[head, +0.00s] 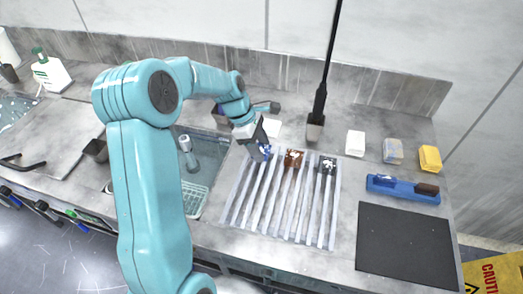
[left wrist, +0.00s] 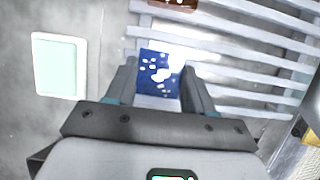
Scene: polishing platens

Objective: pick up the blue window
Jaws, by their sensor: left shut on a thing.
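The blue window (head: 264,151) is a small dark blue piece with white spots. It is at the far left end of the slatted white rack (head: 262,210). My left gripper (head: 258,143) is shut on it. In the left wrist view, the blue window (left wrist: 158,72) sits between the two fingers of my left gripper (left wrist: 160,80), over the slats. I cannot tell whether it still touches the rack. My right gripper is out of view.
A brown window (head: 292,159) and a black window (head: 327,166) sit along the rack's far end. A sink (head: 205,150) lies to the left. A blue tray with a brush (head: 403,190) and a black mat (head: 405,243) lie to the right.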

